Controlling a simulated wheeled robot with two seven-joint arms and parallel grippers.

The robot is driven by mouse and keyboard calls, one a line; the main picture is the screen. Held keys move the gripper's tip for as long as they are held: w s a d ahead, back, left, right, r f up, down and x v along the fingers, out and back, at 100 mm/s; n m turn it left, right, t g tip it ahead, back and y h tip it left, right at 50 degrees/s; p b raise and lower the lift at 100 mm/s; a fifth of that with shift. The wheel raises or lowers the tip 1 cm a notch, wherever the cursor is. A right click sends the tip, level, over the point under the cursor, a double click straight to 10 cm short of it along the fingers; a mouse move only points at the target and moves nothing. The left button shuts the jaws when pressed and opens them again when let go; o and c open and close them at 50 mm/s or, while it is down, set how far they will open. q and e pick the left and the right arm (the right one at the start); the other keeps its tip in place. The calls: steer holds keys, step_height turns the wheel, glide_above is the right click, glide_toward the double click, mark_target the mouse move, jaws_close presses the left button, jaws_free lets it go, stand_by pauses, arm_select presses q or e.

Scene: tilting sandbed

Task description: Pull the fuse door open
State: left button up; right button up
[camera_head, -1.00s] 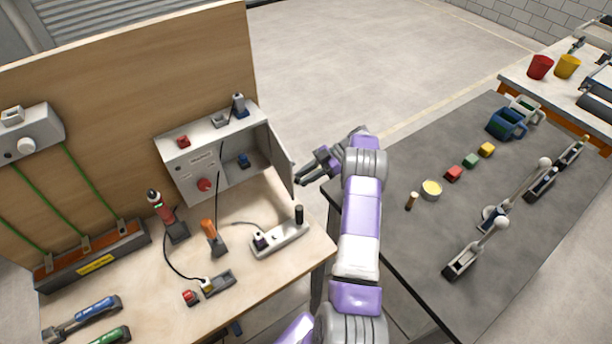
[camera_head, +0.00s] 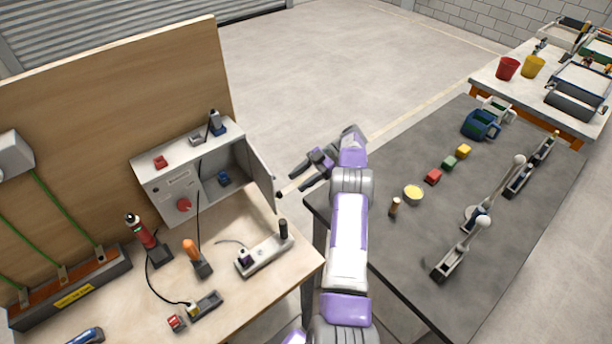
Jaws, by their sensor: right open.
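The fuse box (camera_head: 160,195) is a grey metal box at the back right of the wooden workbench. Its fuse door (camera_head: 263,176) stands swung open on the box's right side, and a blue part (camera_head: 224,178) shows inside. My right gripper (camera_head: 297,183) is open and empty, in the air just to the right of the door. Its fingers point left toward the door, with a small gap between them and the door. My left gripper is not in view.
A power strip (camera_head: 263,256), an orange-handled tool (camera_head: 195,256) and a red tool (camera_head: 140,231) stand on the bench in front of the box. A dark table (camera_head: 400,262) with blocks, cups and levers is on the right. Open floor lies behind the gripper.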

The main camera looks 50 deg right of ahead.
steer(key=shift+v, duration=1.1)
